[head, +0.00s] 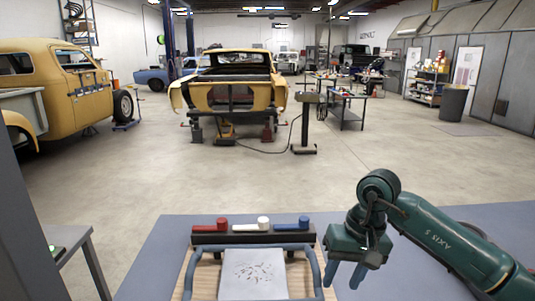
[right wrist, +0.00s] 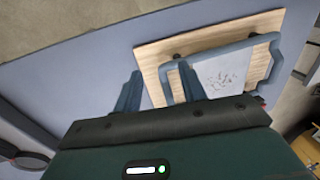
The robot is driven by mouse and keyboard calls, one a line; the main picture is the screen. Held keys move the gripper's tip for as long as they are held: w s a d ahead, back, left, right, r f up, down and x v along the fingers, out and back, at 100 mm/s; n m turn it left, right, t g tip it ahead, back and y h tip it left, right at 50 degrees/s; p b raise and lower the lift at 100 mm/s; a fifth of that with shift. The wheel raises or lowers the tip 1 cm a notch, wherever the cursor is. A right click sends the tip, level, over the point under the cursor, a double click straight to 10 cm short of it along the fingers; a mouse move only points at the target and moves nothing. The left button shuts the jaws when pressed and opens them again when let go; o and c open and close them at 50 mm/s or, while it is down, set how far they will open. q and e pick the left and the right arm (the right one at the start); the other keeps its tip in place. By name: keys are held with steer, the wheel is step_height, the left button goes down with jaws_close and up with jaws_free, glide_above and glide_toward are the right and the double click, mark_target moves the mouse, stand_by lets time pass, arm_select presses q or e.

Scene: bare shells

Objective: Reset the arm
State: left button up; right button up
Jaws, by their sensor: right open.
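My right arm comes in from the right in the head view, with its green gripper (head: 344,276) pointing down over the grey-blue table, just right of a wooden board. The two blue-grey fingers are apart with nothing seen between them. In the right wrist view the fingers (right wrist: 160,88) stand open, with the board (right wrist: 150,60) beyond them and the right finger overlapping the near end of its blue-grey frame (right wrist: 235,50). I cannot tell whether they touch. My left gripper is in neither view.
A pale plate with dark marks (head: 252,272) lies inside the frame. Behind it is a dark bar with red (head: 209,224), white (head: 263,223) and blue (head: 291,225) handles. A side table (head: 70,240) stands left. Open floor separates the table from the yellow car shell (head: 230,92).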

steer(key=s+a+r+m+t+y, duration=0.1)
steer(key=s+a+m+y, duration=0.4)
steer(key=a+m+y, duration=0.45)
steer(key=s+a+r+m+y, duration=0.1)
steer(key=s+a+m+y, duration=0.4)
steer(key=a+m+y, duration=0.5)
steer(key=w+d+f+m+t+h, duration=0.1)
steer(key=d+f+m+t+h, duration=0.35)
steer(key=m, duration=0.75)
steer(key=w+d+f+m+t+h, duration=0.1)
steer(key=d+f+m+t+h, duration=0.4)
steer(key=m, duration=0.6)
steer(key=w+d+f+m+t+h, duration=0.1)
steer(key=d+m+t+h, duration=0.2)
steer(key=m+t, duration=0.65)
steer(key=s+d+f+m+g+h, duration=0.3)
steer(key=s+f+m, duration=0.3)
steer(key=f+m, duration=0.2)
steer(key=s+d+f+m+g+h, duration=0.3)
steer(key=s+f+m+g, duration=0.3)
steer(key=f+m, duration=0.2)
steer(key=shift+s+d+m, duration=0.15)
steer(key=shift+d+m, duration=0.35)
steer(key=shift+m, duration=0.3)
